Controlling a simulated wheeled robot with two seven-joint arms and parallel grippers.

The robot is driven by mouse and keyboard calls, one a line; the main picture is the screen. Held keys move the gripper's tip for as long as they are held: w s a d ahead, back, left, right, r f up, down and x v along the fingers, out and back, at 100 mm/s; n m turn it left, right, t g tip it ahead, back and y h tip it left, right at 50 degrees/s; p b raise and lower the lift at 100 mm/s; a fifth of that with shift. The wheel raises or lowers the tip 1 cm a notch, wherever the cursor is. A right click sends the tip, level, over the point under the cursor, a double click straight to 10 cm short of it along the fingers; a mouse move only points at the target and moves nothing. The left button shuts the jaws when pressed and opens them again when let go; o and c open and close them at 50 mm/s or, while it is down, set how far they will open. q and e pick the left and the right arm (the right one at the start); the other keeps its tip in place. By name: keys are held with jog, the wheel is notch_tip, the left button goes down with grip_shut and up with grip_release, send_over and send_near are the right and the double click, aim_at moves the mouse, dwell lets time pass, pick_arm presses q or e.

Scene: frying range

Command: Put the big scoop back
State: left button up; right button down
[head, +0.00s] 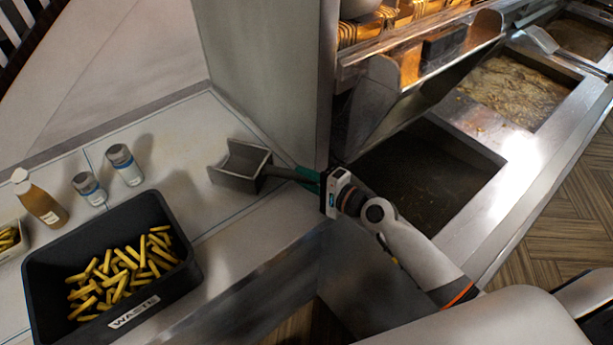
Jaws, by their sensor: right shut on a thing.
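The big scoop (240,167) is a grey metal scoop with a dark handle with green on it. It lies over the left counter, close to the upright steel panel, with its open end towards the left. My right gripper (318,186) is shut on the scoop's handle, at the counter's right end beside the fryer. I cannot tell whether the scoop touches the counter. My left gripper is not in view.
A black waste bin (190,243) holding several fries stands on the counter (225,235). Two shakers (124,164) and a sauce bottle (40,200) stand behind it. A steel panel (270,70) rises behind the scoop. Fryer vats (425,180) lie to the right.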

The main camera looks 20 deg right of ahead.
jog(key=shift+f+b, duration=0.3)
jog(key=shift+b, duration=0.1)
dwell(0.4)
jog(key=c, duration=1.1)
grip_release()
jog(key=shift+b+v, duration=1.75)
jog(key=shift+v, duration=4.25)
